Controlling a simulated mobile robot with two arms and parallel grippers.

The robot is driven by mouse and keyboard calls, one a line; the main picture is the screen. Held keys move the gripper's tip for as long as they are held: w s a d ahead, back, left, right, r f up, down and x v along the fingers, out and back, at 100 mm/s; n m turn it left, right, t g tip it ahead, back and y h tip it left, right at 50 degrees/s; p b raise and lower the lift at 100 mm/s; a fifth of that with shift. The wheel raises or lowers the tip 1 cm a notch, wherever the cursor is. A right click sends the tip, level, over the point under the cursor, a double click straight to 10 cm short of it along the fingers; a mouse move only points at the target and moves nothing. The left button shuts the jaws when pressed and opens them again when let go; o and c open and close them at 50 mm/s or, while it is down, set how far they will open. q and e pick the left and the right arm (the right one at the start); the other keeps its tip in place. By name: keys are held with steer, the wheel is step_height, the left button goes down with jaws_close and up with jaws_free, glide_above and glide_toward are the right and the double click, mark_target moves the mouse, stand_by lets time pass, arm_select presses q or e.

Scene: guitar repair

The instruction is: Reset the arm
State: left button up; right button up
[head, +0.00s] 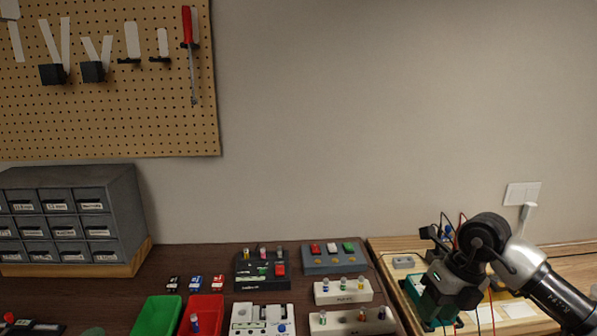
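My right arm comes in from the lower right, and its dark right gripper (440,278) is over the wooden board at the right end of the bench. The gripper is seen from the side and overlaps a teal-green device (430,306) below it. I cannot tell whether its fingers are open or shut, or whether they touch the device. My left gripper is not in view.
A dark bench (140,300) carries a green bin (157,316), a red bin (203,312), and several small boxes and racks left of the arm. A grey drawer cabinet (70,213) stands at left under a pegboard (110,120). Thin wires run near the gripper.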

steer(key=s+a+r+m+t+y, duration=0.1)
steer(key=s+a+r+y, duration=0.15)
steer(key=a+y, duration=0.6)
steer(key=s+a+r+m+t+y, duration=0.1)
steer(key=s+a+t+y, duration=0.15)
steer(key=a+y, duration=0.6)
steer(key=d+f+m+t+h, duration=0.1)
steer(key=d+m+t+h, duration=0.2)
steer(key=m+t+h, duration=0.7)
steer(key=d+f+m+t+h, duration=0.1)
steer(key=d+m+t+h, duration=0.4)
steer(key=m, duration=0.9)
step_height(320, 180, down, 8)
steer(key=s+d+m+g+h, duration=0.2)
steer(key=m+g+h, duration=0.1)
steer(key=m+h, duration=0.25)
steer(key=s+d+f+m+g, duration=0.1)
steer(key=s+f+m+g, duration=0.1)
steer(key=s+f+g, duration=0.65)
steer(key=s+d+f+m+g, duration=0.25)
steer(key=s+f+g, duration=0.2)
steer(key=s, duration=0.75)
step_height(320, 180, down, 28)
steer(key=s, duration=0.2)
steer(key=s+d+f+g, duration=0.2)
steer(key=s+f, duration=1.2)
steer(key=s, duration=0.1)
steer(key=shift+s+f, duration=0.2)
steer(key=shift+s, duration=0.1)
